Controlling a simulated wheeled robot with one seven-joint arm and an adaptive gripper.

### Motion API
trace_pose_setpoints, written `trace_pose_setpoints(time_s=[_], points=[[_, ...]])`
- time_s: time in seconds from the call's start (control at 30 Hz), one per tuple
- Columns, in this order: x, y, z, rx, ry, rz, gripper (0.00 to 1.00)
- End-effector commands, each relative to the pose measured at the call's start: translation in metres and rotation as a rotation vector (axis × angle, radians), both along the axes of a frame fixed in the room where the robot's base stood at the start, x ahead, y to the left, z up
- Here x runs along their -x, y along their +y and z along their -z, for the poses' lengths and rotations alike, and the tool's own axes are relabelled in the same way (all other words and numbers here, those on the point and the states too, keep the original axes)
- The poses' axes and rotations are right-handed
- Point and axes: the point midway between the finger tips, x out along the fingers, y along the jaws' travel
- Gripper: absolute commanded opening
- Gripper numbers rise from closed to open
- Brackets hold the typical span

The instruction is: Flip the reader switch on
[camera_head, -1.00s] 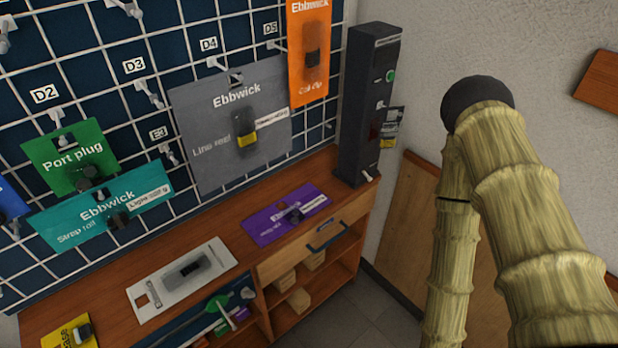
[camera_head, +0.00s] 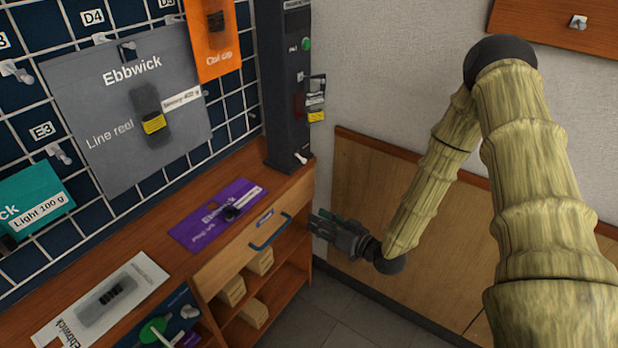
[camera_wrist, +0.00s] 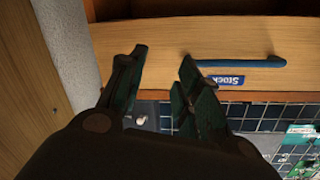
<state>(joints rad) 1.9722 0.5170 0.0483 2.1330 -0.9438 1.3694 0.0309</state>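A tall dark reader-like tower (camera_head: 287,100) stands at the right end of the wooden counter in the head view. A green round button (camera_head: 306,44) is on its upper part, and a small pale lever (camera_head: 301,158) sticks out near its base. I cannot read which way the lever is set. My gripper (camera_head: 314,224) is below the counter top, to the right of the drawer, apart from the tower and empty. In the wrist view its two dark fingers (camera_wrist: 163,65) are spread apart. A small pale knob shows beyond them, too unclear to name.
A drawer with a blue handle (camera_head: 270,232) sits under the counter; the handle also shows in the wrist view (camera_wrist: 240,63). A purple card (camera_head: 218,215) lies on the counter. Cards hang on the grid wall at left. A wooden panel (camera_head: 365,210) stands against the right wall.

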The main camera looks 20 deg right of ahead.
Motion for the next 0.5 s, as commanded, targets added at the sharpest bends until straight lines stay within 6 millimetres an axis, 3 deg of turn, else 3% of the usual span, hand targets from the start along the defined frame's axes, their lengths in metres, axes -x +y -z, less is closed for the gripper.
trace_pose_setpoints(time_s=[0.07,0.2,0.33,0.5], points=[[-0.017,-0.016,-0.018,-0.049,-0.137,-0.014,0.34],[-0.027,-0.039,-0.056,-0.116,-0.331,-0.052,0.34],[-0.028,-0.053,-0.078,-0.153,-0.441,-0.079,0.34],[-0.029,-0.059,-0.090,-0.170,-0.495,-0.093,0.34]])
